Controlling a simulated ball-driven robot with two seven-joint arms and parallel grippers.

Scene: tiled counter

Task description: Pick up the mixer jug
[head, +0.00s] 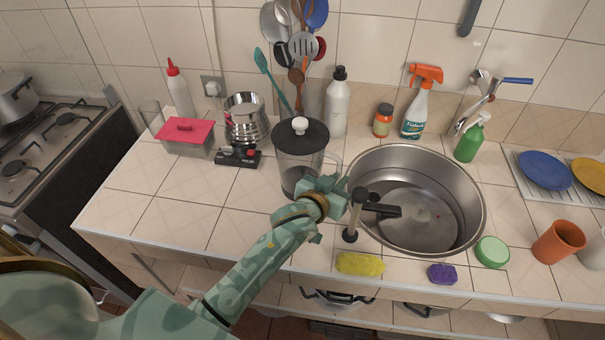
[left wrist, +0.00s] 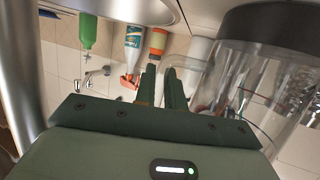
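The mixer jug (head: 298,162) is a clear jug with a black lid and a white knob, standing upright on the counter left of the sink. Its clear handle (head: 334,163) faces right. My left gripper (head: 336,190) is at the handle side, in front of it. In the left wrist view, which is upside down, the jug (left wrist: 262,85) fills the right side. The jug's lower right part is hidden behind my gripper. My right gripper does not show.
The round sink (head: 425,215) lies right of my gripper, with a dark metal post (head: 353,220) at its near left rim. A yellow sponge (head: 360,264) lies in front. A black device (head: 238,156) and steel pot (head: 246,120) stand left of the jug; a white bottle (head: 337,108) stands behind.

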